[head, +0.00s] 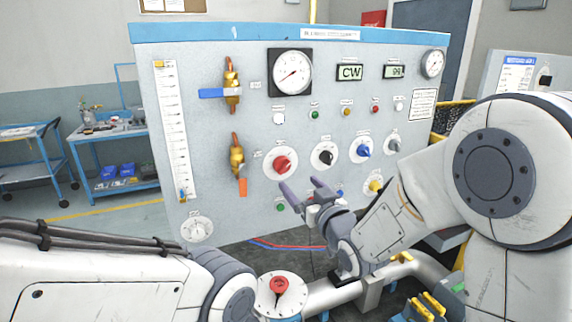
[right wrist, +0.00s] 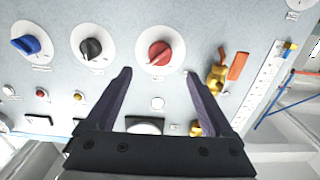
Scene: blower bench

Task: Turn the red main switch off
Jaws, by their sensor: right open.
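A red rotary knob (head: 282,163) on a round white plate sits on the grey panel, left of the black one. It also shows in the right wrist view (right wrist: 159,53), beyond the fingertips and between their lines, its grip bar tilted. A second red knob (head: 279,284) on a white dial sits low in front, near my left arm. I cannot read which is labelled main switch. My right gripper (head: 302,186) is open and empty, just in front of and below the panel's red knob, apart from it; its fingers also show in the right wrist view (right wrist: 158,74). My left gripper is not visible.
A black knob (head: 325,157), a blue knob (head: 362,151) and a yellow knob (head: 375,186) are close to the right of the red one. A brass valve with an orange handle (head: 243,187) is to its left. A pipe (head: 330,297) runs low in front.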

